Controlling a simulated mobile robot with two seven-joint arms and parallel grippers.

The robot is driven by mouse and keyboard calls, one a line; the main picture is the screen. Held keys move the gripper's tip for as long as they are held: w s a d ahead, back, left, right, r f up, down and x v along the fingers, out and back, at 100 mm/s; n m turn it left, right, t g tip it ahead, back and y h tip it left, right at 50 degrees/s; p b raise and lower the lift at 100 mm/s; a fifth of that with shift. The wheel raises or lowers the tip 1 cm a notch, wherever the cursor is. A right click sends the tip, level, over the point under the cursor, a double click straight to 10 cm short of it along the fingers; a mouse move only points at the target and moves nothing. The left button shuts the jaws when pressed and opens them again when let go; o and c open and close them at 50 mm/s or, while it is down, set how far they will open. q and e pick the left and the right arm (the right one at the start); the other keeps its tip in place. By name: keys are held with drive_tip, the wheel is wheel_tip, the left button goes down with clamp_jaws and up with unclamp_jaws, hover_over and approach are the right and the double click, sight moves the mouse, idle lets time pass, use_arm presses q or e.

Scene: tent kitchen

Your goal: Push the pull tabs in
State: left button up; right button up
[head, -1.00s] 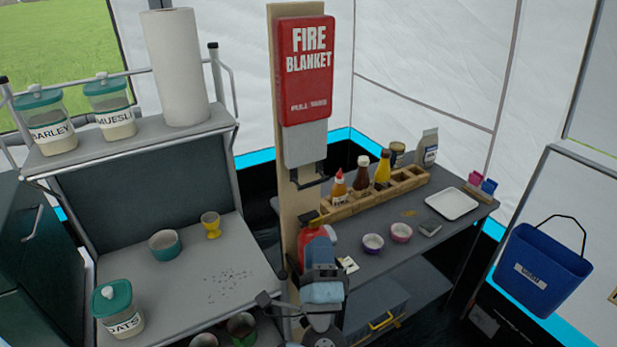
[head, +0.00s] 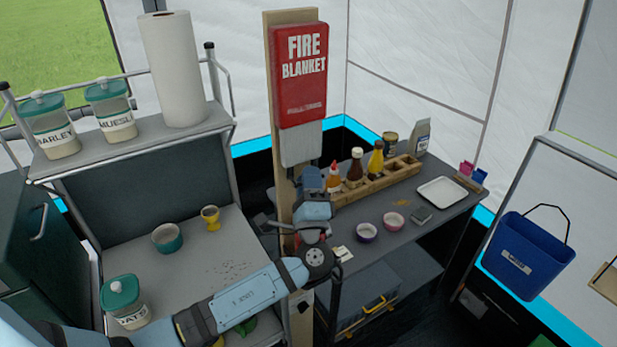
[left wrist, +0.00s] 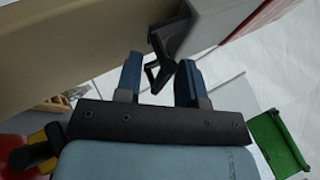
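The red fire blanket case (head: 300,75) hangs on a wooden post with a grey lower part (head: 302,145). My left gripper (head: 313,182) is raised just below the case. In the left wrist view its two blue fingers (left wrist: 159,80) are spread, with the black tab appearing between or just beyond their tips. I cannot tell whether they touch. My right gripper is not in view.
The wooden post (head: 277,120) stands close behind my gripper. A shelf unit (head: 130,140) with jars and a paper roll (head: 175,70) is on the left. On the right is a table (head: 430,225) with bottles, bowls and a white tray (head: 442,191). A blue bucket (head: 528,255) hangs further right.

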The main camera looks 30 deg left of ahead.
sight(308, 144)
use_arm(q)
clamp_jaws()
wheel_tip(308, 144, up, 9)
drive_tip(key=shift+f+p, duration=0.15)
drive_tip(key=shift+p, duration=0.9)
drive_tip(key=shift+r, duration=0.35)
unclamp_jaws()
